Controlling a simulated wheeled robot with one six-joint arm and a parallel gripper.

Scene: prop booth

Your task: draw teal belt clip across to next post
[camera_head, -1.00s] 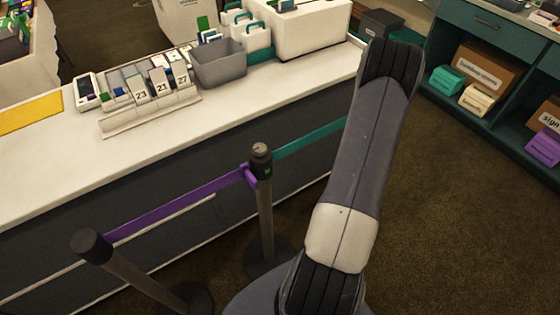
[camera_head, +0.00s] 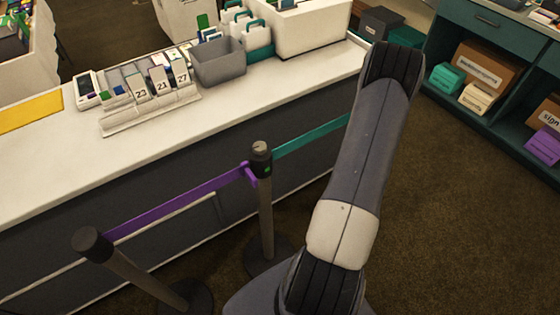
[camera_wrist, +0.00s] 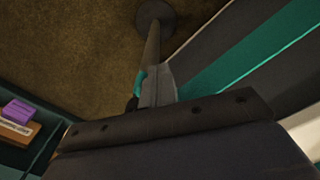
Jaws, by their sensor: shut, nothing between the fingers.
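In the head view the teal belt (camera_head: 308,137) runs from the middle post (camera_head: 261,160) rightward behind my arm, which hides its far end. In the wrist view a broad teal band (camera_wrist: 248,60), apparently this belt, slants across a dark panel. A post (camera_wrist: 153,45) with a round base stands beyond my gripper (camera_wrist: 157,88). The gripper is shut, with nothing seen held between its fingers. A small teal piece (camera_wrist: 138,82) shows beside the fingers, close to the post; whether it is the belt clip, or touches the post, I cannot tell.
A purple belt (camera_head: 180,200) links the middle post to the left post (camera_head: 92,244). The white counter (camera_head: 210,115) behind holds a grey bin (camera_head: 218,62) and card racks. Shelves with boxes (camera_head: 485,65) stand at right. Brown carpet is open between.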

